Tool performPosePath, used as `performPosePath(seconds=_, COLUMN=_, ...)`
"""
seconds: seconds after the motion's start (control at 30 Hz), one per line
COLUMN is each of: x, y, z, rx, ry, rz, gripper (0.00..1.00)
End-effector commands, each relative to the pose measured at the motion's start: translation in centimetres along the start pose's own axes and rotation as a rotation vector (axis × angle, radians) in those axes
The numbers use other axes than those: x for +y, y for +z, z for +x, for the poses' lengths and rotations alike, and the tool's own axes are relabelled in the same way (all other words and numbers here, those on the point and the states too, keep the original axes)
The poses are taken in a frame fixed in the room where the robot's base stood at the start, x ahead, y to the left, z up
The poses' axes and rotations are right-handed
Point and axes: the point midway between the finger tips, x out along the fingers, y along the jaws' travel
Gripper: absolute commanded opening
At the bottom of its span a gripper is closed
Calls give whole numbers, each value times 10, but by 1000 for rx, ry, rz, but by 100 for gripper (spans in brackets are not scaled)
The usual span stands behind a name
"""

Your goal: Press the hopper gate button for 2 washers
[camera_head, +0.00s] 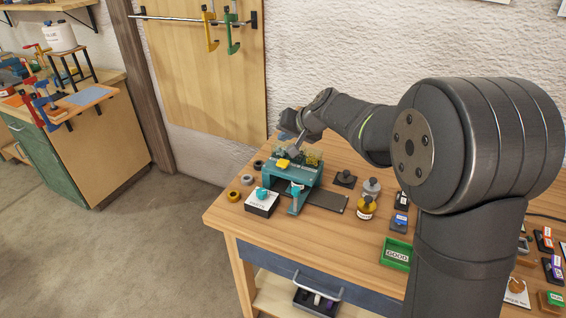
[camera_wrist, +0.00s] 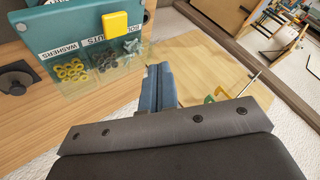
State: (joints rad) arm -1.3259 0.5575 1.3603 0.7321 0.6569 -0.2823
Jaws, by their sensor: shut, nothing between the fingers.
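The teal hopper (camera_head: 306,174) stands on the wooden bench. In the wrist view its teal panel (camera_wrist: 65,28) carries labels for washers, nuts and a third, partly readable one. Clear bins below hold yellow washers (camera_wrist: 70,72), dark nuts (camera_wrist: 106,60) and grey bolts (camera_wrist: 132,46). A yellow square button (camera_wrist: 122,22) sits on the panel; it also shows in the head view (camera_head: 283,163). My gripper (camera_wrist: 160,72) is shut and empty, beside the bolts end of the bins and apart from the yellow button. In the head view my gripper (camera_head: 297,148) is small, just above the hopper.
A dark strip (camera_head: 328,201), jars (camera_head: 366,208) and a green tray (camera_head: 396,262) are to the right.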

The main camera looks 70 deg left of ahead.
Motion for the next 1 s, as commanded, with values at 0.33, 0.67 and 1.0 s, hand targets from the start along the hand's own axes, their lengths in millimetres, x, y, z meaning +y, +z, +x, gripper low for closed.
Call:
performPosePath(seconds=0.33, x=24, y=24, z=33, rx=-2, ry=0, rz=2, gripper=0)
performPosePath(seconds=0.67, x=31, y=32, z=43, rx=-1, ry=0, rz=0, gripper=0)
performPosePath(seconds=1.0, x=31, y=31, z=43, rx=-1, ry=0, rz=0, gripper=0)
